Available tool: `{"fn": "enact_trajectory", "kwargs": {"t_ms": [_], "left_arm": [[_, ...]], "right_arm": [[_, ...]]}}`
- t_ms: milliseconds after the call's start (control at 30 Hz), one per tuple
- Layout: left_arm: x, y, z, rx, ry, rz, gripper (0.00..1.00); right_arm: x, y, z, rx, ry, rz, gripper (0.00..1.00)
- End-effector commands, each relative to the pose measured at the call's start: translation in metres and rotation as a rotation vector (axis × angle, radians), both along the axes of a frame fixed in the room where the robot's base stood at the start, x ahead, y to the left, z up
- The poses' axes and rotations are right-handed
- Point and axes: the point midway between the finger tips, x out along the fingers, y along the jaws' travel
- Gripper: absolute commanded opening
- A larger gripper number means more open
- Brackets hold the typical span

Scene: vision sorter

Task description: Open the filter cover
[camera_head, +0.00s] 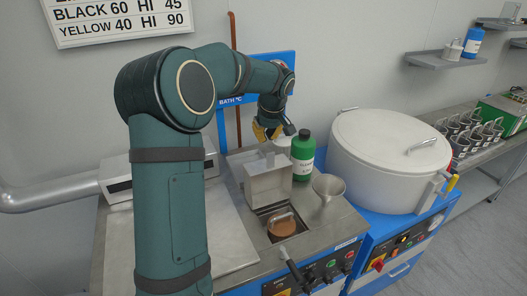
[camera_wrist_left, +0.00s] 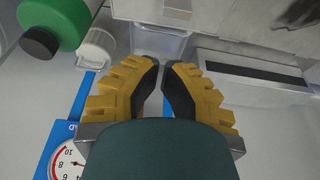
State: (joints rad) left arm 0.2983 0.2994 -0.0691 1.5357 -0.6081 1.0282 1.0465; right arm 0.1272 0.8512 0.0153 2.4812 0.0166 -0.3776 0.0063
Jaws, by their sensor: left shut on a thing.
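The filter cover (camera_head: 268,186) is a grey metal lid standing raised, tilted up over the back edge of a square well. In the well a brown round filter (camera_head: 281,227) with a metal loop handle is exposed. The exact contact is partly hidden by the fingers. My right gripper is not in view.
A green bottle (camera_head: 302,153) stands right of the cover, with a metal funnel (camera_head: 327,186) in front of it. A large white round vessel (camera_head: 385,160) fills the right side. Shelves (camera_head: 440,60) hang at the back right. A bare metal top (camera_head: 228,232) lies left of the well.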

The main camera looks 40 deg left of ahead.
Motion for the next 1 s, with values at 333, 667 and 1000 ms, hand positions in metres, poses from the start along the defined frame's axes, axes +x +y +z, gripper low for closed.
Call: {"fn": "enact_trajectory", "kwargs": {"t_ms": [333,667,1000], "left_arm": [[0.005,0.015,-0.052,0.000,0.005,-0.001,0.00],[0.010,0.026,-0.089,0.000,0.003,-0.001,0.00],[0.011,0.027,-0.093,0.000,0.001,-0.003,0.00]], "right_arm": [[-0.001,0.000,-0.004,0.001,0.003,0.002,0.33],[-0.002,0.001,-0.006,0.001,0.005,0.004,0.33],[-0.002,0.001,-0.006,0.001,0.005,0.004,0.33]]}}
